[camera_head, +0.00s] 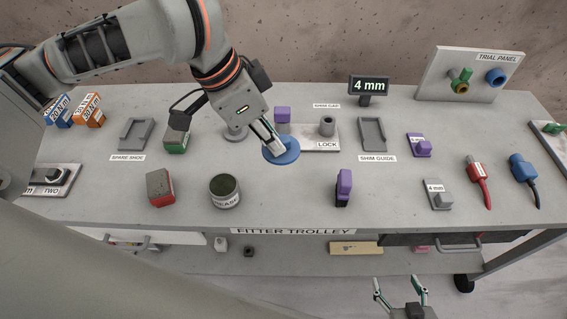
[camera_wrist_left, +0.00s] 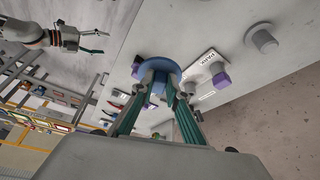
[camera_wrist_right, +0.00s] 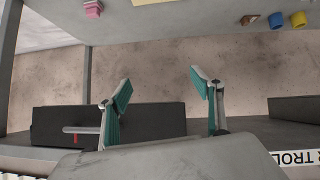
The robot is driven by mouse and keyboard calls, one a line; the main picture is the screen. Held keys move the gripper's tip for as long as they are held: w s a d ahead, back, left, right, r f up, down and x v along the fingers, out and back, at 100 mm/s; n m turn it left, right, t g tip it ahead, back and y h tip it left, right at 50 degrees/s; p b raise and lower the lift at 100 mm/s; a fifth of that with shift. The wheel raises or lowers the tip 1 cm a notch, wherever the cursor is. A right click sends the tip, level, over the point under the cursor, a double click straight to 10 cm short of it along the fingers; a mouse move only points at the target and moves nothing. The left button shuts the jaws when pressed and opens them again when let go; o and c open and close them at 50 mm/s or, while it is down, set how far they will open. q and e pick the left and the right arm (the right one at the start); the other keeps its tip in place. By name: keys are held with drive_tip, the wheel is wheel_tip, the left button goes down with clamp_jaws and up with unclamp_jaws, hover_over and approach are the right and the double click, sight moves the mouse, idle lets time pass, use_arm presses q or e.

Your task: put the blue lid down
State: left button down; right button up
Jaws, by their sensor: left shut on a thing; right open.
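The blue lid (camera_head: 281,152) is a round disc with a knob, over the middle of the grey slab top. My left gripper (camera_head: 272,139) is shut on its knob from above. In the left wrist view the blue lid (camera_wrist_left: 160,72) sits between the fingertips (camera_wrist_left: 160,86). I cannot tell whether its underside touches the top or hangs just above it. My right gripper (camera_head: 400,290) is open and empty, low in front of the trolley. In the right wrist view its fingers (camera_wrist_right: 163,85) are spread with nothing between them.
A grease tin (camera_head: 225,191) with a dark top stands at the front left of the lid. A purple piece (camera_head: 343,187) stands at the front right. Bare top lies between them.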

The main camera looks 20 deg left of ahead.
use_arm(q)
wheel_tip(320, 180, down, 14)
drive_tip(key=b, duration=0.2)
drive_tip(key=shift+s+r+b, duration=0.1)
drive_tip(key=shift+b, duration=0.2)
drive_tip(key=shift+f, duration=0.55)
wheel_tip(320, 180, down, 4)
drive_tip(key=shift+r+b, duration=0.15)
drive_tip(key=shift+b, duration=0.65)
use_arm(e)
drive_tip(key=shift+w+a+f+y, duration=0.25)
drive_tip(key=shift+a+f, duration=0.15)
drive_tip(key=shift+a, duration=0.2)
drive_tip(key=shift+w+a+f+y, duration=0.2)
drive_tip(key=shift+a+f, duration=0.15)
drive_tip(key=shift+a, duration=0.2)
drive_tip(key=shift+r, duration=0.1)
use_arm(q)
drive_tip(key=c, duration=2)
unclamp_jaws()
use_arm(e)
drive_tip(key=shift+w+r+t, duration=0.15)
drive_tip(key=shift+r+t, duration=0.1)
drive_tip(key=shift+t, duration=0.05)
